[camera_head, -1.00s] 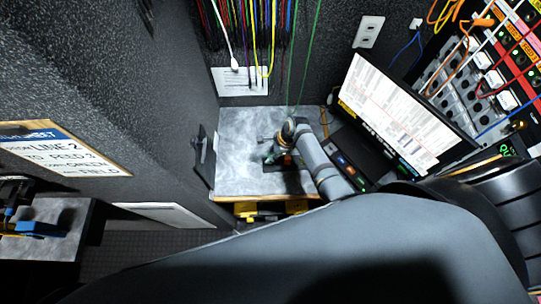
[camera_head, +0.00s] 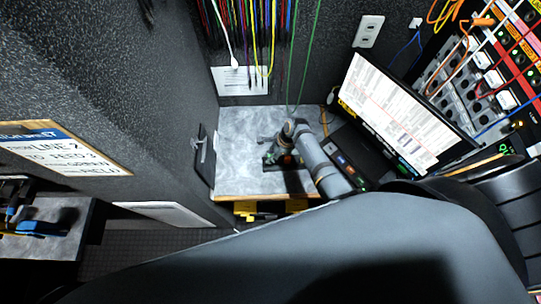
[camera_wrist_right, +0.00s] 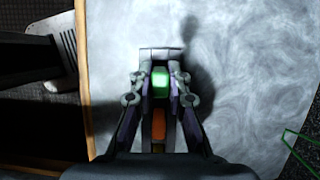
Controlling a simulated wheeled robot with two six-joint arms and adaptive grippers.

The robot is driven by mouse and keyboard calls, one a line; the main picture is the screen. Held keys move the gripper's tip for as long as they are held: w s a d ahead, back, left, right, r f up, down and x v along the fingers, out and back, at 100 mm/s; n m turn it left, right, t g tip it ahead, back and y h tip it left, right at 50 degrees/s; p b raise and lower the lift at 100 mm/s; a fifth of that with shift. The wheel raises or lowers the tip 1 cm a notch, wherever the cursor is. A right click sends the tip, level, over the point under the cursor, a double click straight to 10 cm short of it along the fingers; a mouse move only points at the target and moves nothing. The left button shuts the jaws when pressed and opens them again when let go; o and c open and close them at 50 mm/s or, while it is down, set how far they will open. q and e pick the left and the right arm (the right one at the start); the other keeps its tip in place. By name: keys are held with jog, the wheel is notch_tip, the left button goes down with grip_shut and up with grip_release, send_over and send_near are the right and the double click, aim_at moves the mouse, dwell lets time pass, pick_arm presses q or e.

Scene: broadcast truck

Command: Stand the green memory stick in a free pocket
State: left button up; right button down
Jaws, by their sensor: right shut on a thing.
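The green memory stick (camera_wrist_right: 160,80) shows in the right wrist view between the fingers of my right gripper (camera_wrist_right: 160,62), which is shut on it. An orange piece (camera_wrist_right: 158,123) shows behind the stick between the gripper's links; I cannot tell what it belongs to. In the head view my right gripper (camera_head: 275,143) is over the grey worktop (camera_head: 237,150), partly hidden by its own arm. Dark and orange parts show beneath it, too small to make out, so I cannot tell pockets there. My left gripper is not in view.
A tilted monitor (camera_head: 400,115) stands right of the worktop, with a dark panel of lit buttons (camera_head: 345,162) before it. Coloured cables (camera_head: 265,45) hang behind. A green loop (camera_wrist_right: 300,145) lies at the wrist view's right.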

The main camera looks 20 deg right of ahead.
jog(key=shift+f+b, duration=0.8)
jog(key=shift+f, duration=0.65)
jog(key=c, duration=1.2)
grip_release()
jog(key=shift+r, duration=0.1)
jog(key=v, duration=1.2)
